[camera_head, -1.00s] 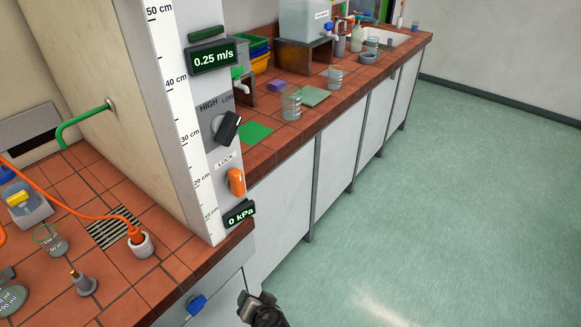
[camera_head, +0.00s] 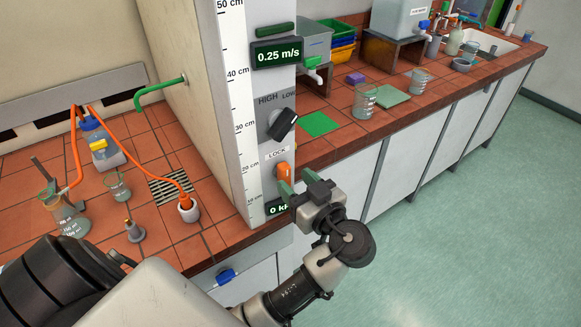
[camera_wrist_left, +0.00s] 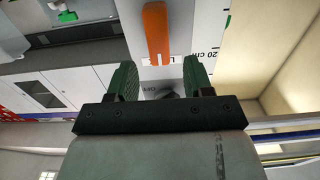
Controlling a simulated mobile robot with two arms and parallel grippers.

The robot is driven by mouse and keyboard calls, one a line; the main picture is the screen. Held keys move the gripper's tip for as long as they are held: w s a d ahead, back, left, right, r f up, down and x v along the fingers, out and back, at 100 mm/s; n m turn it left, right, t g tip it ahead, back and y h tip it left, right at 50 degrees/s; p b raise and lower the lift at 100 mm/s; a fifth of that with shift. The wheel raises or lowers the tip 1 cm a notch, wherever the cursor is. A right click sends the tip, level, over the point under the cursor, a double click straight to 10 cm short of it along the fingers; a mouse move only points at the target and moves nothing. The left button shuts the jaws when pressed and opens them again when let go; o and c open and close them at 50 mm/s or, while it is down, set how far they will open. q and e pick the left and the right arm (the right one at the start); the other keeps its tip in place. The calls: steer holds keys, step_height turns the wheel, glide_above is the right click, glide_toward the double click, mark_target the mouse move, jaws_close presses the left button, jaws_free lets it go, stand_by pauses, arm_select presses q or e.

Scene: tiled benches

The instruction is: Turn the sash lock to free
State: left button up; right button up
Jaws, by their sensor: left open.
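The sash lock is an orange knob (camera_head: 284,172) under the "LOCK" label on the front post of the fume hood. My left gripper (camera_head: 298,184) is open right at the knob, its body partly covering the post's lower end. In the left wrist view the knob (camera_wrist_left: 157,32) appears as a long orange handle, its near end level with the gap between the green fingertips (camera_wrist_left: 160,62). The fingers stand on either side, apart from it. I cannot tell the remaining depth. My right gripper is not in view.
A black HIGH/LOW knob (camera_head: 283,125) sits above the lock, and a display (camera_head: 277,207) is below it, partly hidden. A blue valve (camera_head: 228,276) is on the bench front. Tubing and flasks stand on the left bench. Open floor lies to the right.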

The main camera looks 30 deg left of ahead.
mark_target(287, 174)
arm_select(q)
steer(key=shift+p+x, duration=0.35)
steer(key=shift+x, duration=1.25)
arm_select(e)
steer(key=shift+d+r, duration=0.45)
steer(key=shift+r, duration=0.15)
arm_select(q)
steer(key=c, duration=0.9)
